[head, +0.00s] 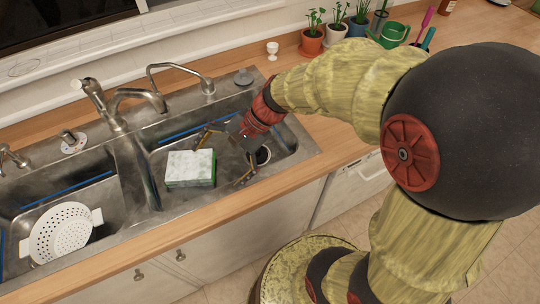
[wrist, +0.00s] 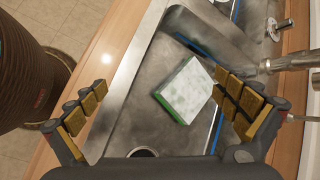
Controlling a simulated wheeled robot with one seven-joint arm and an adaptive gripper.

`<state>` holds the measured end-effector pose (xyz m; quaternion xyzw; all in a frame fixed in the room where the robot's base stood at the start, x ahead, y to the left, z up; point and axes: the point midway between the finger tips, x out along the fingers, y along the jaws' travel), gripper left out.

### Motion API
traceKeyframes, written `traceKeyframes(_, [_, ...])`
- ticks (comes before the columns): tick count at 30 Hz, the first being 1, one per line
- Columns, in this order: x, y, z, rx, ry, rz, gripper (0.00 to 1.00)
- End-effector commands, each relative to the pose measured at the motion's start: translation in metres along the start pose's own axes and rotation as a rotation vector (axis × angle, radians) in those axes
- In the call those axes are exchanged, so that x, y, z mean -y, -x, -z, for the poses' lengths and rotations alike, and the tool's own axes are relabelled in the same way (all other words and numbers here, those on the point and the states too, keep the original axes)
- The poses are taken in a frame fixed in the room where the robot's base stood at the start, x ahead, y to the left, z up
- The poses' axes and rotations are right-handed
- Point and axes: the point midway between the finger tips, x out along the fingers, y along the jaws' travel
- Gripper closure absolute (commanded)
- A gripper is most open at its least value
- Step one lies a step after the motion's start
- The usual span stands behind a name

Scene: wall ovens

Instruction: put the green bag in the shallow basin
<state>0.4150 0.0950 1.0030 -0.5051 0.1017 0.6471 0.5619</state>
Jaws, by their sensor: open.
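A block with a pale, mottled white top and a green side (head: 190,168) lies flat in the right-hand sink basin (head: 160,200). It is the only green thing in the sink, and it looks more like a sponge than a bag. My gripper (head: 224,155) is open and empty, over the right basin just right of the block. In the wrist view the block (wrist: 186,91) shows beyond and between the spread fingers (wrist: 160,82), apart from them. Which basin is the shallow one, I cannot tell for certain.
The left basin (head: 18,213) holds a white colander (head: 62,232). A divider separates the basins. Taps (head: 137,97) rise behind the sink. Potted plants (head: 311,42), an egg cup (head: 272,51) and a green watering can (head: 392,35) stand at the back. The front counter strip is clear.

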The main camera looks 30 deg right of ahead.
Motion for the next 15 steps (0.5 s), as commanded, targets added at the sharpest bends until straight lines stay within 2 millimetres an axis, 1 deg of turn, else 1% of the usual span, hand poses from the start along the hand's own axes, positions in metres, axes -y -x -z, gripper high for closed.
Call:
traceKeyframes(1, [-0.008, 0.016, -0.015, -0.058, 0.136, -0.035, 0.0])
traceKeyframes(3, [-0.022, 0.037, -0.029, -0.14, 0.32, -0.098, 0.0])
traceKeyframes(5, [-0.035, 0.057, -0.037, -0.215, 0.476, -0.151, 0.0])
traceKeyframes(6, [-0.043, 0.07, -0.041, -0.267, 0.576, -0.187, 0.0])
traceKeyframes(9, [-0.059, 0.101, -0.048, -0.394, 0.801, -0.271, 0.0])
traceKeyframes(12, [-0.07, 0.129, -0.051, -0.505, 0.974, -0.344, 0.0])
traceKeyframes(15, [-0.077, 0.149, -0.051, -0.585, 1.087, -0.396, 0.0])
